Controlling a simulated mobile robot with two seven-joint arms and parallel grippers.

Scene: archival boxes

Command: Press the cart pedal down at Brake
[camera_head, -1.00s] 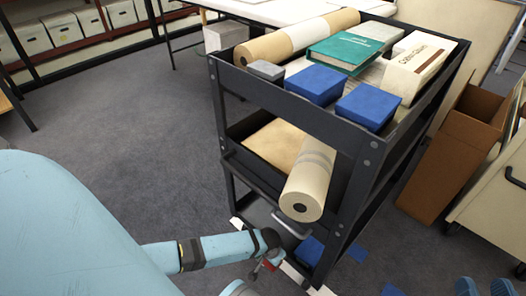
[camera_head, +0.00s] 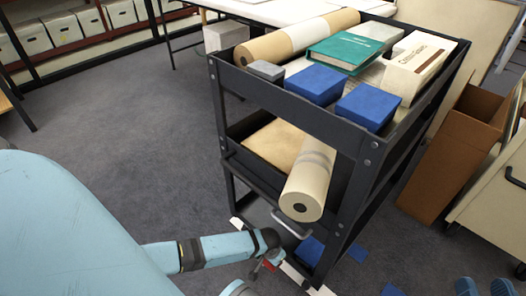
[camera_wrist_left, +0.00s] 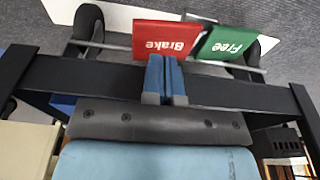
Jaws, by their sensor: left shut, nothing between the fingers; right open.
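In the left wrist view, the red pedal marked Brake (camera_wrist_left: 163,38) and the green pedal marked Free (camera_wrist_left: 226,43) sit side by side, lettering upside down. My left gripper (camera_wrist_left: 166,62) is shut and empty, its blue fingertips at the near edge of the red pedal, towards the green one. Whether they touch it I cannot tell. In the head view, my left arm reaches to the foot of the dark cart (camera_head: 345,128), with a small red patch beside its end. My right gripper (camera_head: 484,288) is open at the bottom right, only its blue fingertips showing.
The cart carries blue boxes (camera_head: 315,84), a green book (camera_head: 345,52) and rolls; one pale roll (camera_head: 306,185) sticks out of the middle shelf above my left arm. A brown carton (camera_head: 448,160) stands right of the cart. Floor to the left is clear.

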